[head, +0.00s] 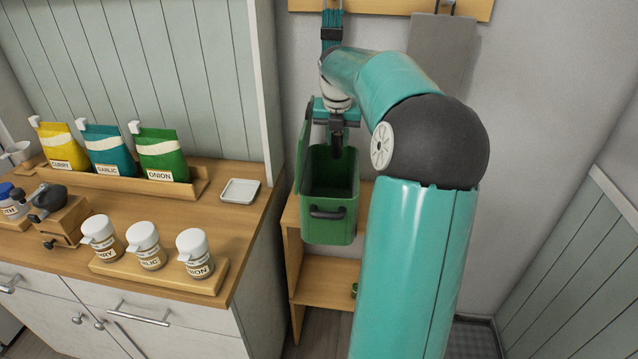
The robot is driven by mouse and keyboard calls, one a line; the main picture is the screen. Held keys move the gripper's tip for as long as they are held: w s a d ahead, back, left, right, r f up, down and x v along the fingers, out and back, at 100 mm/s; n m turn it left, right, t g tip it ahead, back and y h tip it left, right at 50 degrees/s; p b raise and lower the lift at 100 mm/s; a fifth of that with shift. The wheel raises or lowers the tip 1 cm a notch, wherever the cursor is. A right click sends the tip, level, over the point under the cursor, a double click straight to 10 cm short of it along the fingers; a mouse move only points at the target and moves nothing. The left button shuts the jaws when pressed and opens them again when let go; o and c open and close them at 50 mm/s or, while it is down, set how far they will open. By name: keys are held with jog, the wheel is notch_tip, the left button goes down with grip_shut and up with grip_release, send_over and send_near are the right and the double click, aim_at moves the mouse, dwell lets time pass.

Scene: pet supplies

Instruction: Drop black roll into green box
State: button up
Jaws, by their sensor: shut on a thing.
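The green box (328,233) stands open on a wooden shelf unit, with its lid raised at the left and a dark handle on its front. My gripper (337,136) points down over the box's opening, near its back. It is shut on a small dark thing, which looks like the black roll (336,153). The roll is small in the picture and partly hidden by the fingers, and I cannot tell exactly how far it is above or inside the rim.
A wooden counter to the left bears spice bags (161,154), white-lidded jars (195,252), a grinder (63,217) and a small white tray (240,191). The shelf unit (330,277) has a lower level. My arm covers the area right of the box.

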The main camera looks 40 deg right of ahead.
aim_at(338, 155)
jog(key=shift+d+f, duration=0.25)
jog(key=shift+d, duration=0.1)
jog(key=shift+a+f, duration=0.1)
jog(key=shift+f, duration=0.25)
notch_tip(338, 155, down, 4)
jog(key=shift+s+a+f, duration=0.1)
jog(key=shift+s, duration=0.05)
jog(key=shift+f, duration=0.3)
jog(key=o, duration=1.1)
jog(key=shift+c, duration=0.2)
jog(key=shift+r, duration=0.1)
